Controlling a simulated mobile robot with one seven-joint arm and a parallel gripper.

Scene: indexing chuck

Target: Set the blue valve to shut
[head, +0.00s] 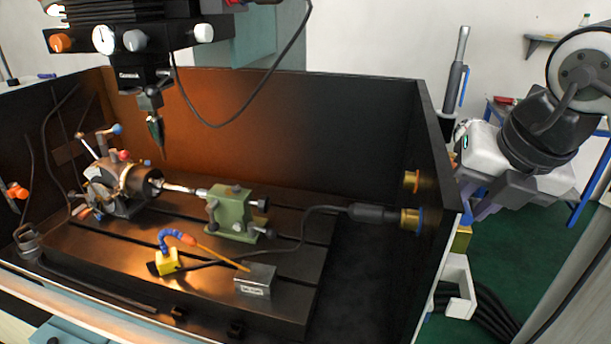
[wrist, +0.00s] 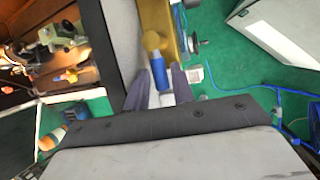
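A dark finger stands on each side, with some room between finger and handle. I cannot tell how deep the handle sits between the fingers. In the head view, my gripper (head: 484,196) is just outside the right wall of the enclosure. A brass fitting with a blue ring (head: 412,219) shows on the wall's inner side.
The dark enclosure wall (head: 428,150) stands left of my gripper. A yellow-brass part (wrist: 180,25) is beside the handle. A second brass fitting (head: 411,180) sits on the wall. A white bracket (head: 457,285) is below my gripper.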

